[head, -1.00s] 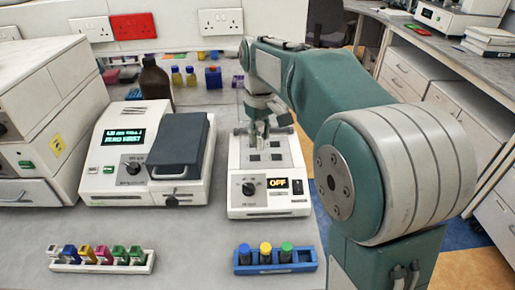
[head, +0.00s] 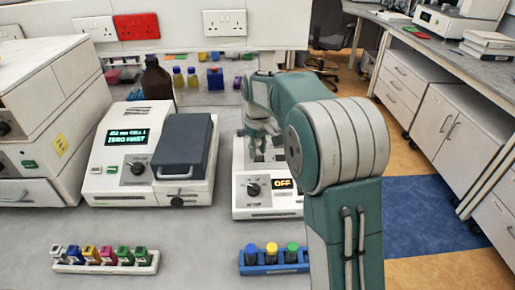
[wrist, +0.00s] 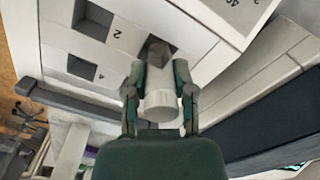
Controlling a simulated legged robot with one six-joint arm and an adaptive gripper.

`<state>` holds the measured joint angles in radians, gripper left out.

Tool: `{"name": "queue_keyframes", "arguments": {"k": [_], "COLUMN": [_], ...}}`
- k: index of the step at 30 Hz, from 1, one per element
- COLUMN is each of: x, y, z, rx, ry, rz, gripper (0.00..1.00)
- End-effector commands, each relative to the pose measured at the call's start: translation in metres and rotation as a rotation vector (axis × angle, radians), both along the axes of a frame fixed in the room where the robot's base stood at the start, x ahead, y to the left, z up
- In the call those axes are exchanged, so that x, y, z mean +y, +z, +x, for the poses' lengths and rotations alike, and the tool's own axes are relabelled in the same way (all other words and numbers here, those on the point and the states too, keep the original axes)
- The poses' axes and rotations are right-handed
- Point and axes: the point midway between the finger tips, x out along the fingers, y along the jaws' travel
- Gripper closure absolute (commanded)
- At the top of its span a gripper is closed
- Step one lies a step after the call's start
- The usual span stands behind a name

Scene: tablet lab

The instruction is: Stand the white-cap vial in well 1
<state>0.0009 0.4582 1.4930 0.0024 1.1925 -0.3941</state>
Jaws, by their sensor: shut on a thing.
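The white-cap vial (wrist: 160,103) is between the two fingers of my gripper (wrist: 160,90) in the wrist view, its cap towards the camera. Its far end points at a dark square well (wrist: 160,48) in the white block device. I cannot tell whether the end is inside that well or above it. A numeral 2 (wrist: 117,33) is printed beside the wells; I see no numeral 1. In the head view my gripper (head: 258,143) is over the top of the white device (head: 266,204), whose display reads OFF. The vial is not distinct there.
A blue rack (head: 276,269) with capped vials and a white rack (head: 106,268) of colored cuvettes stand in front. A grey-lidded instrument (head: 125,187) stands left of the device. A brown bottle (head: 157,84) is behind. Bare bench lies between the racks.

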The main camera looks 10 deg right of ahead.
Motion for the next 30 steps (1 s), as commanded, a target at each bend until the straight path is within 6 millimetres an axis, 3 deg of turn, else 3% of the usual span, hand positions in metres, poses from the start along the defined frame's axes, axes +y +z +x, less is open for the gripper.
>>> {"name": "queue_keyframes", "arguments": {"k": [1, 3, 17, 30], "x": [0.0, 0.0, 0.0, 0.0], "y": [0.001, 0.001, 0.009, 0.094], "z": [0.0, 0.0, 0.001, 0.001], "rx": [-0.002, -0.003, -0.005, -0.007], "ry": [0.0, 0.0, 0.0, -0.001], "rz": [0.002, 0.002, 0.002, 0.002], "gripper": [0.58, 0.32, 0.32, 0.32]}}
